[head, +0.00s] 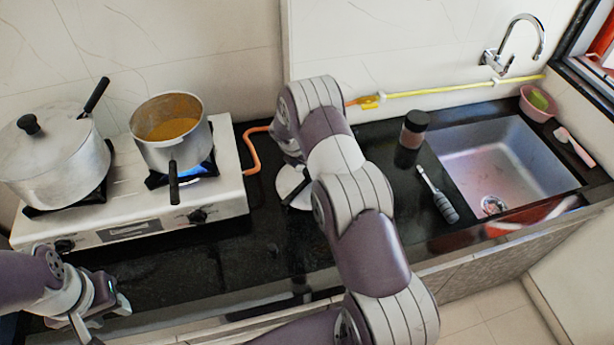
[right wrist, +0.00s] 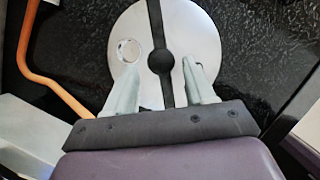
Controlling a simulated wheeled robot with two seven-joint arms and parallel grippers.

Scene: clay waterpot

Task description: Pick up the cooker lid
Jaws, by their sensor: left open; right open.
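A round silver lid (right wrist: 195,35) with a black handle strip (right wrist: 155,25) across it lies on the black counter, seen from above in the right wrist view. In the head view the lid (head: 290,182) is partly hidden by my right arm. My right gripper (right wrist: 162,68) is open, with one finger on each side of the black strip's round middle; I cannot tell whether they touch it. A second lid with a black knob (head: 30,125) covers the large pot on the left. My left gripper (head: 106,318) is open and empty at the lower left, near the counter's front edge.
The stove (head: 130,218) bears the large pot (head: 60,170) and a saucepan (head: 180,150) over a lit burner. An orange hose (head: 251,150) runs by the lid. A dark jar (head: 413,130), a grey-handled tool (head: 438,195) and the sink (head: 510,160) lie to the right.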

